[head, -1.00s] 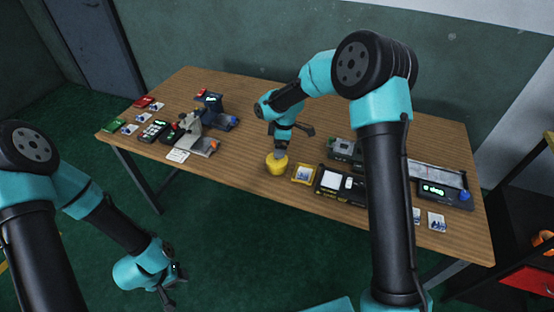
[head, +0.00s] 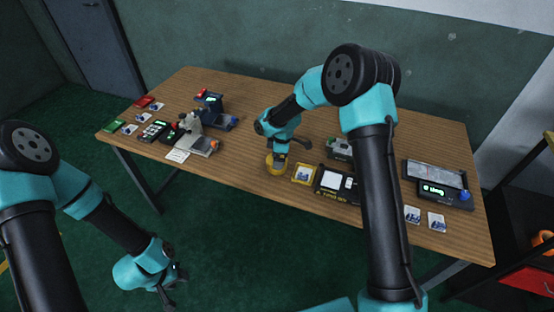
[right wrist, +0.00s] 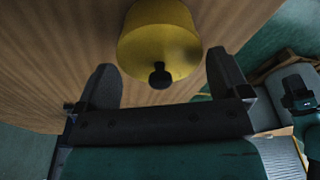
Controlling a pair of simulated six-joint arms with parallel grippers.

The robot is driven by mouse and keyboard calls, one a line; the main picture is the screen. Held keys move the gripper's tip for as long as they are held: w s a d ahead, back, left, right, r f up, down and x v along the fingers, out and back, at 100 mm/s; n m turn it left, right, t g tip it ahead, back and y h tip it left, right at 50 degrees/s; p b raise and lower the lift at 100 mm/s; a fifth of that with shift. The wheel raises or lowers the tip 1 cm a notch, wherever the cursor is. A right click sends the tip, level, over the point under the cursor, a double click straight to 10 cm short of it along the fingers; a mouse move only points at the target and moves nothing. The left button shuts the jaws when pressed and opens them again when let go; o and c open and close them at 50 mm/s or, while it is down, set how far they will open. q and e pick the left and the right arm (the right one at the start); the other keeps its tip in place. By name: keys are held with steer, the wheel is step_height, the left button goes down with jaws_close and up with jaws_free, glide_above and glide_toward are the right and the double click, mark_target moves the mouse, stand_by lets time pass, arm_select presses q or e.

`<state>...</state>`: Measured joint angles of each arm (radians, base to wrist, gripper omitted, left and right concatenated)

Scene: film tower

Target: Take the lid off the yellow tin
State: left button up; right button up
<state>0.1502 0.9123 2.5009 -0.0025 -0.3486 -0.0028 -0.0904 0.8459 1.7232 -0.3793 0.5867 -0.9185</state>
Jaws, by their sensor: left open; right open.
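The yellow tin (head: 274,169) stands upright near the front edge of the wooden table, left of the yellow-framed card. In the right wrist view the tin (right wrist: 150,22) shows its lid (right wrist: 172,52) with a small black knob (right wrist: 160,76) on top. My right gripper (head: 281,153) is over the tin and covers part of it in the head view. In the wrist view the right gripper (right wrist: 162,68) is open, with the knob in the space between its fingers; contact cannot be told. My left gripper (head: 176,286) is open and empty, low in front of the table.
Close right of the tin lies a yellow-framed card (head: 304,174), then a black device with white panels (head: 334,181). A grey metal device (head: 201,143) stands to the left. Bare wood lies between it and the tin.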

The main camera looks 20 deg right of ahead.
stand_by(0.4)
steer(key=c, duration=1.3)
steer(key=shift+s+f, duration=0.1)
